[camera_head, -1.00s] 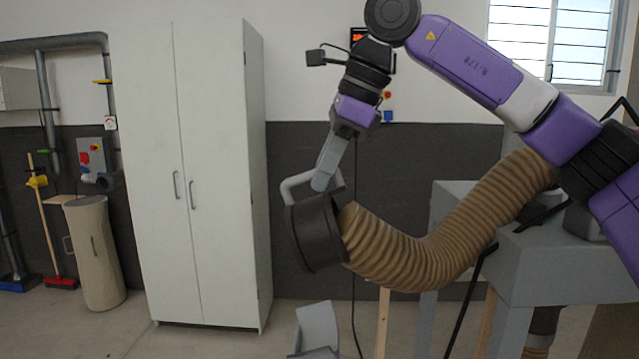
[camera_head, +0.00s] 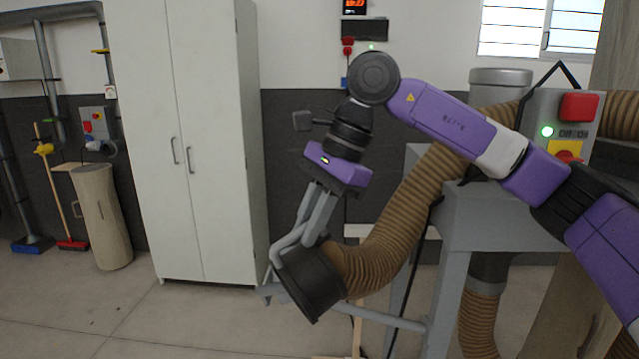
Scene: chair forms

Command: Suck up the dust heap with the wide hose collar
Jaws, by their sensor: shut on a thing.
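The wide hose collar (camera_head: 312,284) is a dark, broad ring at the end of a ribbed brown hose (camera_head: 408,215). It hangs tilted, its mouth facing down and left, in the air above the floor. My gripper (camera_head: 306,236) is shut on the collar's grey handle (camera_head: 281,247), above the ring. The exact grip on the handle is partly hidden by the fingers. I cannot make out a clear dust heap; only a few dark specks (camera_head: 92,322) show on the floor at the lower left.
A grey machine stand (camera_head: 500,215) with a control box (camera_head: 562,120), green light lit, is at right. A white cabinet (camera_head: 205,150) stands behind left. The floor at lower left is open.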

